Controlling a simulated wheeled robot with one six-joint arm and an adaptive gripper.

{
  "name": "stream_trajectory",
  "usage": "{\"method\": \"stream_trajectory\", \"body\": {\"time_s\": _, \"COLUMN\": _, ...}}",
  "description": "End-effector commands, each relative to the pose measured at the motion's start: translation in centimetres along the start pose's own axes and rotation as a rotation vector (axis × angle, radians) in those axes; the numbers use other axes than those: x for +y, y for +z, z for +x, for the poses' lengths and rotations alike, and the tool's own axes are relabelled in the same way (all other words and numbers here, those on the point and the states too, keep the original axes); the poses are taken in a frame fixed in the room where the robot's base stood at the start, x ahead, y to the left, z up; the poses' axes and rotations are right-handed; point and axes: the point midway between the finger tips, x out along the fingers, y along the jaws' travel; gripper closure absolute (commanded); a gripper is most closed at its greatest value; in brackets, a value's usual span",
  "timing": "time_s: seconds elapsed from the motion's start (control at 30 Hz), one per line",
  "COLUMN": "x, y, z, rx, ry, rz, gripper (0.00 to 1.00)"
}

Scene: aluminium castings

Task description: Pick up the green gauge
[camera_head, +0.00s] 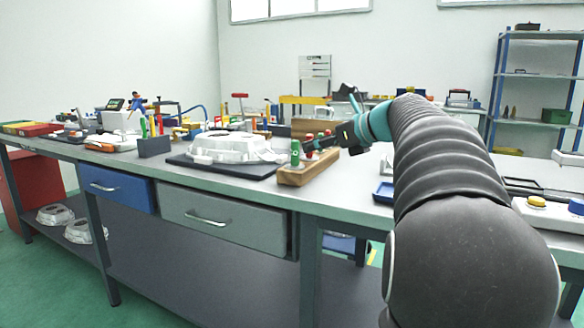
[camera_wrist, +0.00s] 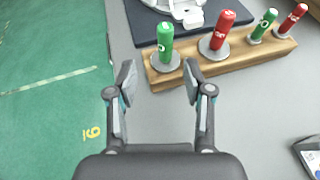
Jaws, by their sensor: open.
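A large green gauge (camera_wrist: 165,38) stands upright in a grey round base at the left end of a wooden block (camera_wrist: 235,55). In the head view, the green gauge (camera_head: 295,152) stands at the near end of the wooden block (camera_head: 308,172). A smaller green gauge (camera_wrist: 265,22) stands farther right between a large red gauge (camera_wrist: 222,30) and a small red gauge (camera_wrist: 292,18). My gripper (camera_wrist: 158,82) is open and empty. In the wrist view its fingertips lie just below the large green gauge, with nothing between them. In the head view my gripper (camera_head: 328,146) is partly hidden.
A white casting (camera_head: 235,146) sits on a dark plate left of the block. Bare grey bench top lies in front of the block. Several tools and containers crowd the bench's left part.

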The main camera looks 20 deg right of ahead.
Motion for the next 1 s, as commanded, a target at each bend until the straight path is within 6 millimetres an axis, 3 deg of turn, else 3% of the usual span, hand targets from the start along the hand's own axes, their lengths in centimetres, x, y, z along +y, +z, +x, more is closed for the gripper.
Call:
{"method": "stream_trajectory", "body": {"time_s": 0.2, "x": 0.1, "y": 0.0, "z": 3.3, "rx": 0.001, "ry": 0.002, "rz": -0.002, "gripper": 0.49}}
{"method": "stream_trajectory", "body": {"time_s": 0.47, "x": -0.1, "y": -0.1, "z": 4.6, "rx": 0.002, "ry": 0.000, "rz": -0.002, "gripper": 0.49}}
{"method": "stream_trajectory", "body": {"time_s": 0.8, "x": -0.7, "y": -0.2, "z": 8.8, "rx": 0.002, "ry": 0.002, "rz": -0.003, "gripper": 0.49}}
{"method": "stream_trajectory", "body": {"time_s": 1.0, "x": -0.7, "y": -0.2, "z": 9.3, "rx": 0.002, "ry": 0.001, "rz": -0.003, "gripper": 0.49}}
